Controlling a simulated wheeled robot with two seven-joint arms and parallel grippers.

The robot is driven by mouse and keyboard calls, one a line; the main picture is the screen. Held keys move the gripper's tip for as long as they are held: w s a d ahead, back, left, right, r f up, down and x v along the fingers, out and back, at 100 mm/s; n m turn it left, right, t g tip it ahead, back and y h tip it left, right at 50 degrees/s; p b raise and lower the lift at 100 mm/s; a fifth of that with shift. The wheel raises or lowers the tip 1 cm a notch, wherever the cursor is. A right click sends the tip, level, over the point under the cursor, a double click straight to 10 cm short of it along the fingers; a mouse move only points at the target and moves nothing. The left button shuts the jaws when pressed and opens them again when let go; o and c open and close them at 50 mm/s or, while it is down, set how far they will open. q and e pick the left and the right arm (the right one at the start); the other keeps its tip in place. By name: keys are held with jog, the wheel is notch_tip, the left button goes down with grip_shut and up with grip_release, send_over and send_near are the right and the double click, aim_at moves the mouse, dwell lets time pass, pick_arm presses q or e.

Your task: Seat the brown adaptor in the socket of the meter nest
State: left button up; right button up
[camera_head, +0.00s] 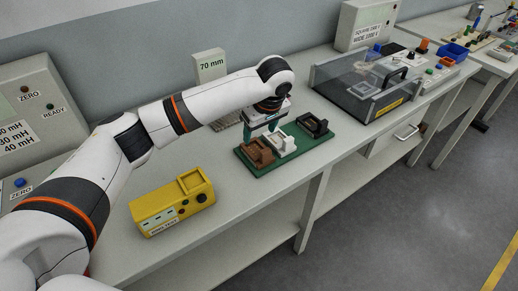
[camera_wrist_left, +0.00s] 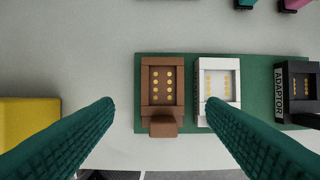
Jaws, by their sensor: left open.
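The brown adaptor (camera_head: 258,154) sits at the near-left end of a green board (camera_head: 262,172). In the left wrist view the brown adaptor (camera_wrist_left: 162,120) shows rows of gold contacts and a tab at its lower edge. My left gripper (camera_head: 262,127) is over the board, its teal fingers open and empty. In the wrist view the fingertips (camera_wrist_left: 160,103) lie on either side of the brown adaptor, the right one overlapping the white one; their height above it is unclear. The yellow meter nest (camera_head: 172,208) stands left of the board, with a square framed recess on top.
A white adaptor (camera_head: 281,144) and a black adaptor (camera_head: 313,125) share the board. Behind are a "70 mm" sign block (camera_head: 209,65) and a clear-lidded case (camera_head: 365,85). Bare table lies between the nest and the board.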

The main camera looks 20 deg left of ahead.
aim_at(257, 151)
pick_arm(q)
jog(key=x, duration=0.2)
jog(key=shift+w+f, duration=0.1)
jog(key=shift+f, duration=0.15)
jog(key=shift+d+p+x, duration=0.2)
jog(key=shift+p+x, duration=0.2)
jog(key=shift+x, duration=0.85)
jog(key=shift+s+x, duration=0.2)
jog(key=shift+x, duration=1.05)
jog(key=shift+w+f, duration=0.1)
jog(key=shift+f, duration=0.4)
jog(key=shift+d, duration=0.1)
jog(key=c, duration=0.6)
jog(key=shift+c, duration=1.3)
pick_arm(e)
jog(key=shift+s+r, duration=0.1)
jog(key=shift+r, duration=0.45)
